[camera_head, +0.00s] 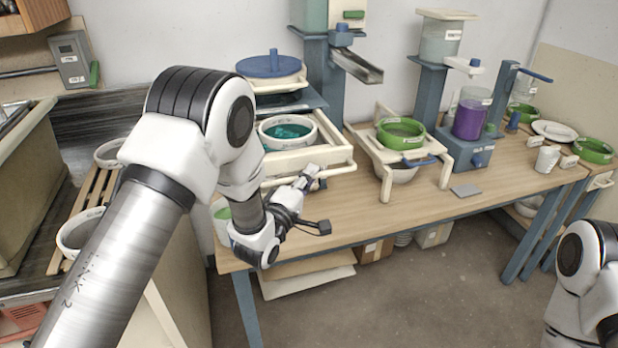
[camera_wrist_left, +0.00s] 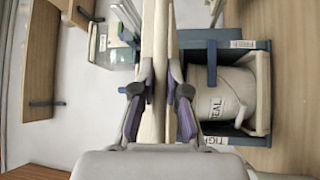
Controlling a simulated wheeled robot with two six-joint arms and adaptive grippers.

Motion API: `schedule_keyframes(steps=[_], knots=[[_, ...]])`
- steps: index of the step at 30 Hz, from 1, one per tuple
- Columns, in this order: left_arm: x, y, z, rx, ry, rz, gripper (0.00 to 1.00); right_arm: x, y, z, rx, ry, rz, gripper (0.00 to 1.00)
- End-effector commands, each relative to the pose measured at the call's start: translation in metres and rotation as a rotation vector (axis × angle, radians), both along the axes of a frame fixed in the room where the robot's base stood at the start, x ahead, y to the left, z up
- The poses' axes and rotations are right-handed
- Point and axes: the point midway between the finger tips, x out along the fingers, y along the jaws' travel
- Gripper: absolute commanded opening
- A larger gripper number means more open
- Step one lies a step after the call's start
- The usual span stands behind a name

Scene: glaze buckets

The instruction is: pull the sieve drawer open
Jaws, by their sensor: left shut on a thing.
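The sieve drawer (camera_head: 336,158) is a cream tray with a front rail, at the left end of the wooden table. It sticks out from under a stand with a blue lid (camera_head: 270,66). A white bucket of teal glaze (camera_head: 285,136) shows inside it. My left gripper (camera_head: 308,181) is at the drawer's front rail. In the left wrist view the gripper (camera_wrist_left: 161,92) is shut on a cream bar (camera_wrist_left: 154,60), with a bucket labelled "TEAL" (camera_wrist_left: 228,98) to the right. My right arm shows at the lower right; its gripper is out of frame.
On the wooden table (camera_head: 370,222) a green sieve (camera_head: 402,130) sits on a cream frame to the right. A purple container (camera_head: 469,119) stands beyond it. White buckets (camera_head: 82,230) stand on a slatted rack at left. The floor before the table is clear.

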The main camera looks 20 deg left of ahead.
Motion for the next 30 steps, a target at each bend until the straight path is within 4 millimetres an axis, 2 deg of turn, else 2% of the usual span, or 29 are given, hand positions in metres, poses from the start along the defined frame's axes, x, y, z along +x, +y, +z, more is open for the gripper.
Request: schedule_keyframes(steps=[4,6,7,16,19,23,30], knots=[[0.0,0.0,0.001,0.0,-0.002,-0.001,0.0,0.0,0.0,0.0,0.0,0.0,0.0,1.0],[0.0,0.0,0.001,0.0,-0.002,-0.001,0.31,0.0,0.0,0.0,0.0,0.0,0.0,1.0],[0.0,0.0,0.001,0.0,-0.002,-0.001,0.39,0.0,0.0,0.0,0.0,0.0,0.0,1.0],[-0.001,0.0,0.0,0.0,0.0,0.0,0.39,0.0,0.0,0.0,0.0,0.0,0.0,1.0],[-0.007,0.002,-0.001,0.0,0.0,0.0,0.39,0.0,0.0,0.0,0.0,0.0,0.0,1.0],[-0.031,0.006,-0.005,0.0,0.003,0.0,0.39,0.0,0.0,0.0,0.0,0.0,0.0,1.0],[-0.09,0.018,-0.013,-0.001,0.004,0.0,0.39,0.0,0.0,0.0,0.0,0.0,0.0,1.0]])
